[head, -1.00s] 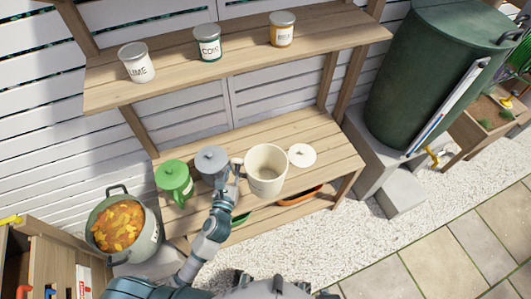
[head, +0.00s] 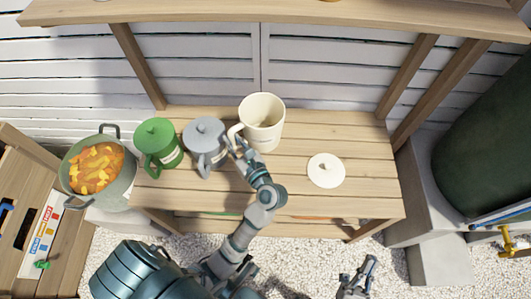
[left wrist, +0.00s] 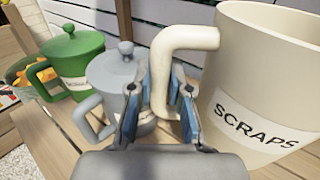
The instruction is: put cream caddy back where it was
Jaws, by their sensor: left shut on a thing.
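The cream caddy (head: 264,120) is open-topped and stands upright at the back of the wooden bench (head: 300,210), just right of the grey caddy. In the left wrist view the cream caddy (left wrist: 265,75) fills the right side and bears a "SCRAPS" label. My left gripper (head: 240,147) is shut on the caddy's handle; in the left wrist view the fingers (left wrist: 158,100) stand on both sides of it. The cream lid (head: 326,171) lies flat on the bench to the right. My right gripper (head: 357,275) is empty, in front of the bench, with its fingers apart.
The grey caddy (head: 205,143) and green caddy (head: 157,145) stand lidded to the left. A pot of orange and yellow scraps (head: 97,170) is further left. A shelf (head: 300,12) runs above the bench. The bench around the cream lid is bare.

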